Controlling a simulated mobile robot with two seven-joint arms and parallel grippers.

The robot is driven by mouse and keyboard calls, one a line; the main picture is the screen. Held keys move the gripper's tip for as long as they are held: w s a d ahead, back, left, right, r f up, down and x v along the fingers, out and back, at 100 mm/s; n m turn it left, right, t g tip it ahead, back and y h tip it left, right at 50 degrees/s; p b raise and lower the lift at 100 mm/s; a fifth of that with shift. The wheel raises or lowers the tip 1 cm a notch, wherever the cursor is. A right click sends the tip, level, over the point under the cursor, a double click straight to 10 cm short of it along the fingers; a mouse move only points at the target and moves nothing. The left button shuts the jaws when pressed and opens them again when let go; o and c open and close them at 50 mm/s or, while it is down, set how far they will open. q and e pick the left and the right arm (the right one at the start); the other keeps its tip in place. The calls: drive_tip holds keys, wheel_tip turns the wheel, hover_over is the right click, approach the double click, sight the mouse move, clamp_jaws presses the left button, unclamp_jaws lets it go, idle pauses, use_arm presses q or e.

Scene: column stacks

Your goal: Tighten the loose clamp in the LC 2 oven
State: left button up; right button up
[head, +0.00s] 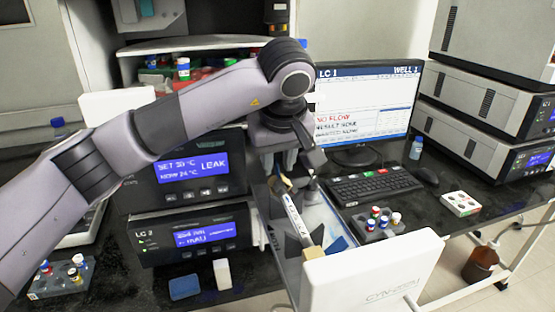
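The opened oven (268,232) stands at the right side of the LC 2 stack, its white door (365,272) swung out toward the front. A slim column (297,220) with a white and blue label lies slanted inside, with tan end fittings. Dark blue pieces (337,247) sit beside the column; I cannot tell which part is the loose clamp. My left gripper (295,168) points down over the column's upper end. Its fingers are partly hidden by its own body, so I cannot see how far apart they are or whether they touch anything. My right gripper is not in view.
The LC 2 module (190,235) and a module reading LEAK (198,172) stand left of the oven. A monitor (365,100) showing NO FLOW, a keyboard (372,185) and a vial rack (378,225) are to the right. Another vial rack (60,280) is at front left.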

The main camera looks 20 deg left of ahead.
sight(271, 180)
use_arm(q)
drive_tip(key=shift+w+a+f, duration=0.1)
drive_tip(key=shift+w+f, duration=0.05)
drive_tip(key=shift+f, duration=0.25)
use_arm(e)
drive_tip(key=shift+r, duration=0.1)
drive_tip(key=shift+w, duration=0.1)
use_arm(q)
clamp_jaws()
